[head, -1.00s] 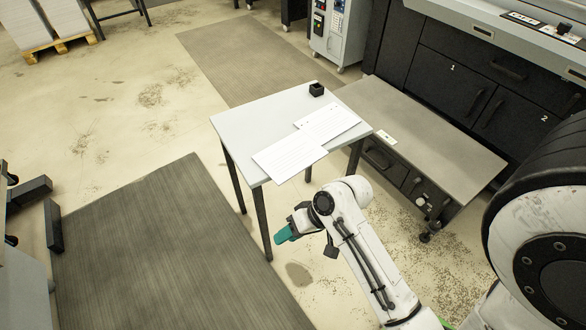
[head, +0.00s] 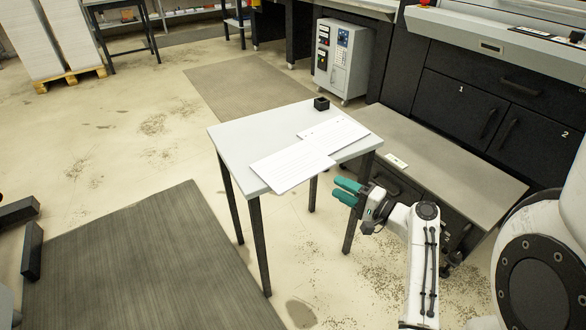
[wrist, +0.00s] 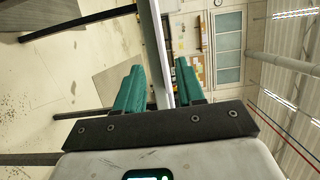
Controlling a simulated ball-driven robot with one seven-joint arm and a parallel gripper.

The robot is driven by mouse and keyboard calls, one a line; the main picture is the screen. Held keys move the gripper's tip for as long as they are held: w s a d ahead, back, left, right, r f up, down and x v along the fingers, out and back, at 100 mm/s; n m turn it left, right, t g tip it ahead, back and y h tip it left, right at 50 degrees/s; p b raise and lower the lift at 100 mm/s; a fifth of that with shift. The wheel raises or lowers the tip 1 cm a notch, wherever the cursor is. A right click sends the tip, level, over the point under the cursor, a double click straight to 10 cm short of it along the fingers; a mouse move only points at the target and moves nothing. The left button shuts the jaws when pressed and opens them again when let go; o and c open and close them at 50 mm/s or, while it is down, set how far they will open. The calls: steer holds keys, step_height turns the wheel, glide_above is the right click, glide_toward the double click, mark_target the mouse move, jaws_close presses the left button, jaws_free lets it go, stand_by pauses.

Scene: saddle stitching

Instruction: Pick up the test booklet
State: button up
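Two flat white printed pieces lie on the small grey table (head: 232,138). The nearer one (head: 291,167) reaches slightly past the table's near edge. The farther one (head: 335,133) lies to its right, beside or touching it. I cannot tell which is the test booklet. My gripper (head: 340,190) has teal fingers, spread apart and empty, just off the table's near right side and right of the nearer piece. In the wrist view the fingers (wrist: 158,85) stand on either side of the pale tabletop, seen edge-on.
A small black box (head: 321,103) stands at the table's far corner. A low grey platform (head: 440,155) and a dark machine (head: 490,90) are to the right. A grey cabinet (head: 340,60) is behind. The floor left of the table is open, with a dark mat (head: 140,265).

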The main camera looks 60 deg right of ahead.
steer(key=x, duration=0.8)
steer(key=shift+d+b, duration=0.2)
steer(key=shift+b, duration=0.1)
steer(key=shift+c, duration=0.4)
jaws_close()
